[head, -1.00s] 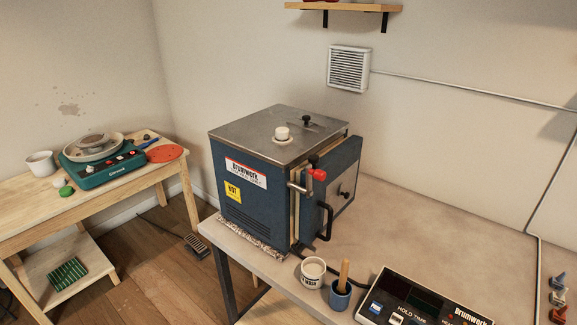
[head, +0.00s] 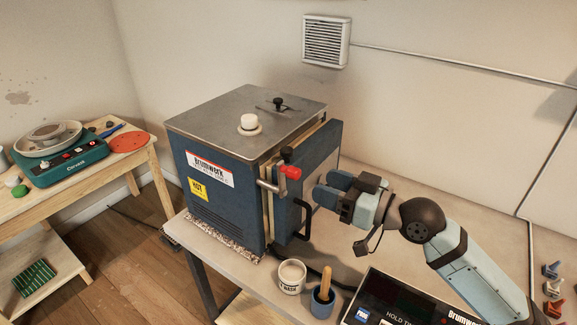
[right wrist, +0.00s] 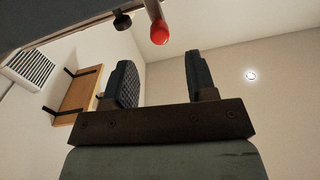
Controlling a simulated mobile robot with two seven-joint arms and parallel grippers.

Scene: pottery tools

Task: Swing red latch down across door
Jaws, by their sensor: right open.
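The blue kiln (head: 222,185) stands on the table, and its blue door (head: 318,160) is on its right side. The latch is a metal bar with a red tip (head: 291,172), sticking out near the door's upper edge above the black door handle (head: 300,220). In the right wrist view the red tip (right wrist: 159,33) shows at the top, beyond the fingers. My right gripper (head: 322,188) is beside the door, right of and slightly below the red tip. In the right wrist view its fingers (right wrist: 160,82) are apart with nothing between them. My left gripper is not in view.
A white tub (head: 291,277) and a blue cup with a wooden-handled tool (head: 323,297) stand in front of the kiln. A dark control box (head: 400,300) lies at the front right. The tabletop behind my right arm looks clear.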

